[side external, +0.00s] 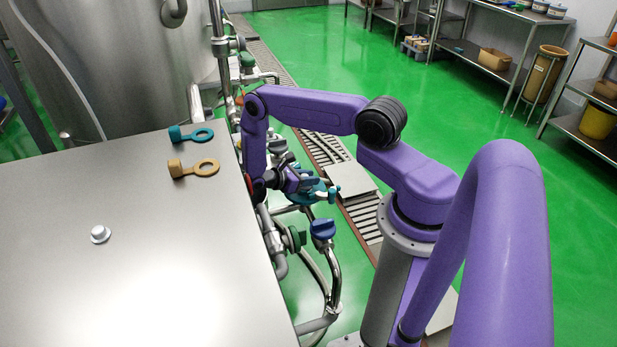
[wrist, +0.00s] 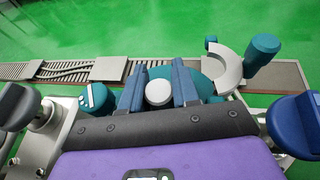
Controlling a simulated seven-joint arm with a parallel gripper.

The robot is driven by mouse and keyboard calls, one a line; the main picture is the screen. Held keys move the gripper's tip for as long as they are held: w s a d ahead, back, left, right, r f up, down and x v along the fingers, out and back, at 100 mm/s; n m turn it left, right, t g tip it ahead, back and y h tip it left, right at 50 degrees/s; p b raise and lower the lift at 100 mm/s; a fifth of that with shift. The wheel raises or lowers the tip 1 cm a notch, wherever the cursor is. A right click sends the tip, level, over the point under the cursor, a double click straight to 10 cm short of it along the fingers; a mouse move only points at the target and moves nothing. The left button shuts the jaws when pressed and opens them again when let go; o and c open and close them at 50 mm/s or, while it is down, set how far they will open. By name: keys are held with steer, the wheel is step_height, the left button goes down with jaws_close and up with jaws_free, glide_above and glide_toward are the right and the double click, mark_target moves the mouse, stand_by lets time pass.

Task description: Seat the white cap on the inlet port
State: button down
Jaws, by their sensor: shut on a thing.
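In the wrist view, a white round cap (wrist: 159,93) sits between the two blue-grey fingers of my gripper (wrist: 158,82), which is shut on it. A broad teal body (wrist: 203,84) lies directly behind the cap; I cannot tell if the cap touches it or is seated on a port. A pale curved ring piece (wrist: 231,69) is at the right; any link to the cap is hidden by the finger.
A separate small white piece (side external: 100,234) stands on the steel table (side external: 60,290). A teal ringed piece (side external: 192,135) and a tan ringed piece (side external: 194,168) lie near its back edge. Pipes and a blue-handled valve (side external: 323,229) crowd the space near my gripper.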

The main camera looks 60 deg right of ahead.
steer(key=shift+f, duration=0.35)
steer(key=c, duration=0.8)
jaws_free()
steer(key=shift+o, duration=0.2)
steer(key=shift+r, duration=0.1)
steer(key=shift+r, duration=0.5)
step_height(320, 180, up, 2)
steer(key=shift+r, duration=0.2)
steer(key=s+a+r, duration=0.8)
steer(key=s+r, duration=0.1)
steer(key=s, duration=0.2)
steer(key=shift+a+r, duration=0.2)
steer(key=shift+r, duration=0.05)
